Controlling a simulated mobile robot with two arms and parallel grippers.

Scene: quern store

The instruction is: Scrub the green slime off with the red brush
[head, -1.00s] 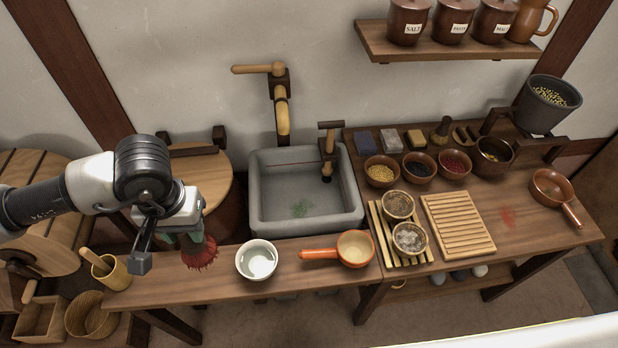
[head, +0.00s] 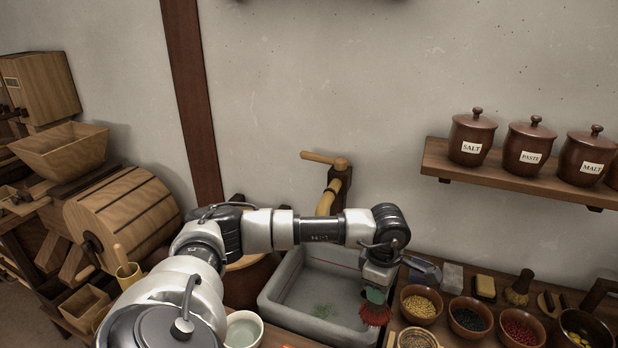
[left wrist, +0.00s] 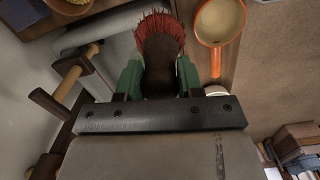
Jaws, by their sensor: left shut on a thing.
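My left gripper (head: 377,291) is shut on the red brush (head: 375,314), with the red bristles pointing down. The brush is to the right of the slime in the head view, by the sink's right side, apart from the slime. In the left wrist view the green finger pads of my left gripper (left wrist: 159,78) clasp the brush's dark brown handle, and its red bristles (left wrist: 158,24) show beyond. My right gripper is out of view.
Bowls of yellow grain (head: 420,303), dark seeds (head: 468,316) and red berries (head: 518,328) stand right of the brush. A wooden-handled tap (head: 329,196) rises behind the sink. A white bowl (head: 243,330) stands in front. An orange pan (left wrist: 218,25) shows in the wrist view.

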